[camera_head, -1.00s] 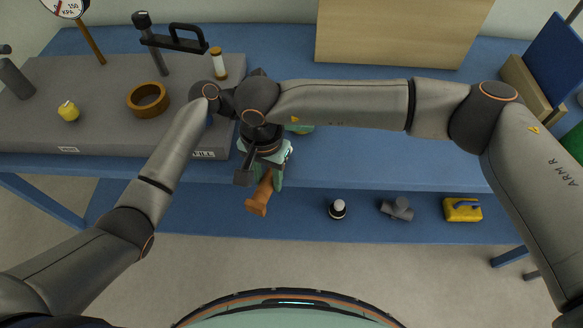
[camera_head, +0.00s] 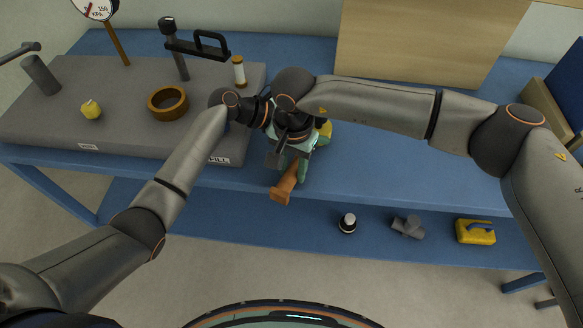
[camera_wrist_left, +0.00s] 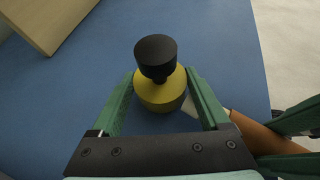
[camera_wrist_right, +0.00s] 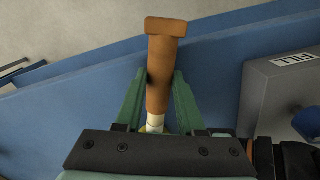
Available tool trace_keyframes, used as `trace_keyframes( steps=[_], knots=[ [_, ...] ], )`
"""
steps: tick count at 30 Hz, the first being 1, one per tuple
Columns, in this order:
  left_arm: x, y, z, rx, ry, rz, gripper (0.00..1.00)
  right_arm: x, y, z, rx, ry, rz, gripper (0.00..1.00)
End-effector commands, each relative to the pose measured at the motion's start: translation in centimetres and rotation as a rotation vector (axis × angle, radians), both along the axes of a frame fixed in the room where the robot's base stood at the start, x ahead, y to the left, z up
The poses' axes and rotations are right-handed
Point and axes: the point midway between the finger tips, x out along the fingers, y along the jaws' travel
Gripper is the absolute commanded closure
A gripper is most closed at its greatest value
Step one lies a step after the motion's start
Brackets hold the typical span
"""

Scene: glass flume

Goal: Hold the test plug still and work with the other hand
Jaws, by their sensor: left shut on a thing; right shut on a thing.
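The test plug, yellow with a black knob, stands in the left wrist view (camera_wrist_left: 160,88) between the green fingers of my left gripper (camera_wrist_left: 158,92), which is shut on it. In the head view only a yellow bit of the plug (camera_head: 326,129) shows beside my wrists. My right gripper (camera_wrist_right: 158,98) is shut on a tool with an orange-brown handle (camera_wrist_right: 162,65) and a pale collar. The handle (camera_head: 284,187) points toward me over the bench's front edge. In the left wrist view the tool's pale end is close beside the plug; contact is unclear.
A grey slab (camera_head: 125,125) marked FILL, on the left, bears a brown ring (camera_head: 168,103), a yellow fitting (camera_head: 91,110) and a vial (camera_head: 239,71). A wooden panel (camera_head: 425,40) stands behind. The blue bench (camera_head: 400,145) is clear on the right. A lower shelf holds a yellow case (camera_head: 475,231).

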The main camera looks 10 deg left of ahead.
Motion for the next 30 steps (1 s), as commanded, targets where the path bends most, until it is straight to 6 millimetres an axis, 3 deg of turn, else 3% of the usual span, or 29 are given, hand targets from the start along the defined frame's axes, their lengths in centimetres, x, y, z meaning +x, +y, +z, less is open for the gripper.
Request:
trace_keyframes(
  steps=[30],
  knots=[
    [-0.04, -0.03, -0.04, 0.000, 0.000, -0.001, 0.52, 0.72, -0.23, 0.01, 0.000, -0.001, 0.000, 1.00]
  ],
)
